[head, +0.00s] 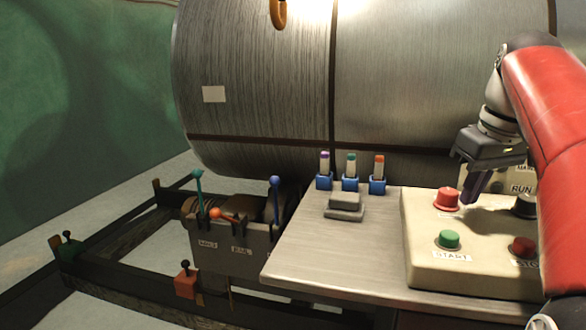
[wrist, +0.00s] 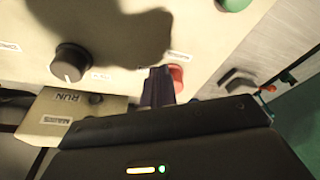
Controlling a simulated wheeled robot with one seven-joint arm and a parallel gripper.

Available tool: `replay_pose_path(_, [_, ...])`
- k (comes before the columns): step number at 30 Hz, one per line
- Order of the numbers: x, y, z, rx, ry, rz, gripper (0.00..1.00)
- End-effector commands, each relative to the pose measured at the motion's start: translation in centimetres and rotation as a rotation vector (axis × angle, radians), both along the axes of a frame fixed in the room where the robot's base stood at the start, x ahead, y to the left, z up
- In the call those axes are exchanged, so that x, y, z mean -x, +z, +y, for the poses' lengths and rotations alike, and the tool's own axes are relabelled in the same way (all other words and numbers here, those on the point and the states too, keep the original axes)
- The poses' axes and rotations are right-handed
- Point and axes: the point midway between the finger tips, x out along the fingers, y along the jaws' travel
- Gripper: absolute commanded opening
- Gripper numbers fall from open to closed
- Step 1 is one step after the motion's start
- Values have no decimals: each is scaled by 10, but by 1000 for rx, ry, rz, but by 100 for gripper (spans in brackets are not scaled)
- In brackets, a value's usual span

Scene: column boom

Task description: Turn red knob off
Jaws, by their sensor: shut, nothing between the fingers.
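A red knob (head: 447,198) stands at the back left of a beige control panel (head: 420,262). In the wrist view the red knob (wrist: 177,77) is partly hidden behind my fingers. My gripper (head: 469,196) points down just right of the red knob in the head view, with its dark fingers together and nothing held. In the wrist view the fingertips of my gripper (wrist: 156,85) overlap the knob's edge; I cannot tell whether they touch it.
The panel also carries a green button (head: 449,239), a dark red button (head: 522,248) and a black knob (wrist: 72,63). A small box marked RUN (wrist: 65,125) stands beside it. Colored markers in blue holders (head: 350,183) and a grey block (head: 345,204) are left on the metal table (head: 320,250).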

Motion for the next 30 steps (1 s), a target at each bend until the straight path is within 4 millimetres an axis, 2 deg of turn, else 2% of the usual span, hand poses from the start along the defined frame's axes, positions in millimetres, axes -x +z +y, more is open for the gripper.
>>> replay_pose_path(4, [0, 7, -1, 0, 0, -2, 0])
replay_pose_path(18, [0, 58, -1, 1, 0, -1, 0])
replay_pose_path(30, [1, 61, -1, 1, 0, 1, 0])
